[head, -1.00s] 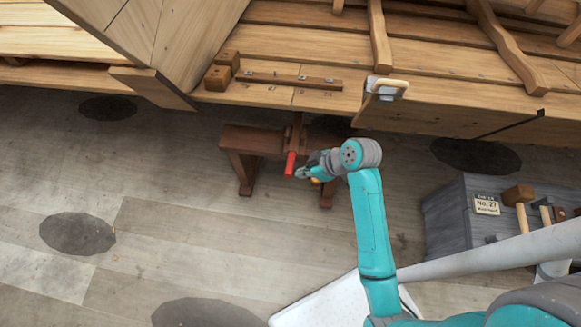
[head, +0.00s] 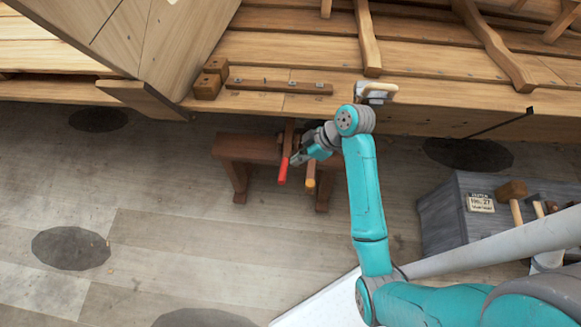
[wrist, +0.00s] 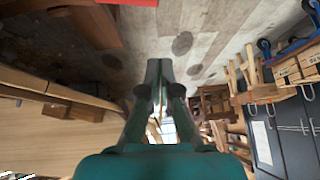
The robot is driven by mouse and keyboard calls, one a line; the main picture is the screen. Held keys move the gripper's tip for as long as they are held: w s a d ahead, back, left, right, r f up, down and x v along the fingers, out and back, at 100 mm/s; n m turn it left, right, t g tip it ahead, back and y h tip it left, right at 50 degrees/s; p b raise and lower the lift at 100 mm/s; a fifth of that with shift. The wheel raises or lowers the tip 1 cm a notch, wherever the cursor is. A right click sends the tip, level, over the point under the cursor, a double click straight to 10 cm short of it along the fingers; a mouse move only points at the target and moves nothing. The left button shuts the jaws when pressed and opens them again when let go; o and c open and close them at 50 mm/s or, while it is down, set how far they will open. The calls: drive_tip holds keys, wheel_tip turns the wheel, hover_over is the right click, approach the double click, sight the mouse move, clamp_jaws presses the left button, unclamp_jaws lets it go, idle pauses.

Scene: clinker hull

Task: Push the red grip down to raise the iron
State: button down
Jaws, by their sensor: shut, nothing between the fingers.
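The red grip (head: 283,170) is the end of a wooden lever (head: 289,133) that reaches out from a brown wooden trestle (head: 240,150) under the hull. In the wrist view part of the red grip (wrist: 125,2) shows at the top edge. My gripper (head: 294,161) is shut and empty, close to the right of the grip's upper end in the head view. I cannot tell whether they touch. In the wrist view the shut fingers (wrist: 158,64) point toward the floor. I cannot make out the iron for certain; the trestle's middle is partly hidden by my gripper.
A second handle with an orange end (head: 310,182) stands just right of my gripper. The planked hull (head: 300,103) hangs over the trestle. A pale block with a wooden handle (head: 378,92) sits at its edge. A grey tool chest (head: 450,205) stands right. Floor at left is clear.

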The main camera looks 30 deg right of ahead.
hover_over(284, 182)
drive_tip(key=f, duration=0.7)
drive_tip(key=shift+w+a+f, duration=0.15)
drive_tip(key=shift+w+f, duration=0.05)
drive_tip(key=shift+w, duration=0.2)
drive_tip(key=f, duration=0.3)
drive_tip(key=shift+s+f, duration=0.1)
drive_tip(key=shift+s, duration=0.15)
drive_tip(key=shift+d+f, duration=0.2)
drive_tip(key=shift+f, duration=0.3)
drive_tip(key=shift+s+f, duration=0.1)
